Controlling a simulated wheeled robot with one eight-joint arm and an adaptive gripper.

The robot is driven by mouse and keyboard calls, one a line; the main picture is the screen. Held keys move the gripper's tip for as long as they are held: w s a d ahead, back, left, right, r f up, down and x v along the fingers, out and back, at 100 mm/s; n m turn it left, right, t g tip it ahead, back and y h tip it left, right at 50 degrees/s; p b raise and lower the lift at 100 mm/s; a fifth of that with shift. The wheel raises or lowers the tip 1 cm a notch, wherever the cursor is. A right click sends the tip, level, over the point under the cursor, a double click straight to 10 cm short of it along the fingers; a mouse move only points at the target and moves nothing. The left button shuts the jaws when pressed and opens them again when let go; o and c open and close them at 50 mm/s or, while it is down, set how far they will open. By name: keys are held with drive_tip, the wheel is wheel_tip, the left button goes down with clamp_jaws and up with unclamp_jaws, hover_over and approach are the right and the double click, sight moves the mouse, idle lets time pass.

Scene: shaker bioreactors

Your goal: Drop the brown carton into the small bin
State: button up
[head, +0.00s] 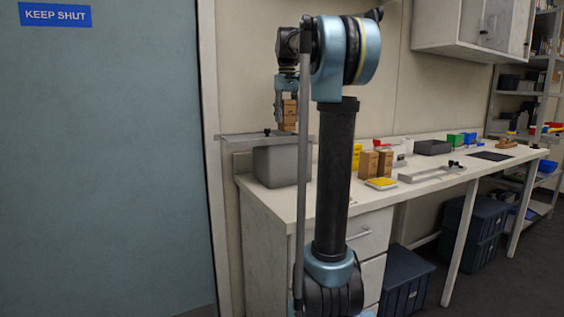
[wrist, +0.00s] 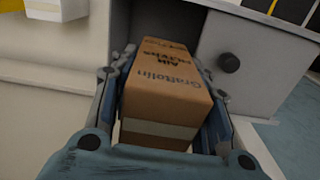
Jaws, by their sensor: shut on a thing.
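My gripper (head: 287,108) is shut on the brown carton (head: 289,113), high at the left end of the bench. In the wrist view the carton (wrist: 168,88) sits between both fingers, with dark print on its upper face and a pale band on the near end. A grey box-shaped bin (head: 281,167) stands on the bench below the carton. A flat grey plate with a black knob (wrist: 229,62) lies at the bin's top, beneath and beside the carton. The carton appears above it, apart. The bin's inside is hidden in the head view.
Two other brown cartons (head: 368,164), a yellow box (head: 356,157) and a yellow-topped tray (head: 382,183) stand on the bench to the right. A grey tray (head: 433,147) and a long metal piece (head: 430,174) lie farther along. A wall cabinet (head: 460,28) hangs above.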

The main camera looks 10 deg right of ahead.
sight(287, 130)
drive_tip(key=shift+f, duration=0.1)
drive_tip(key=shift+f, duration=2.9)
drive_tip(key=o, duration=1.2)
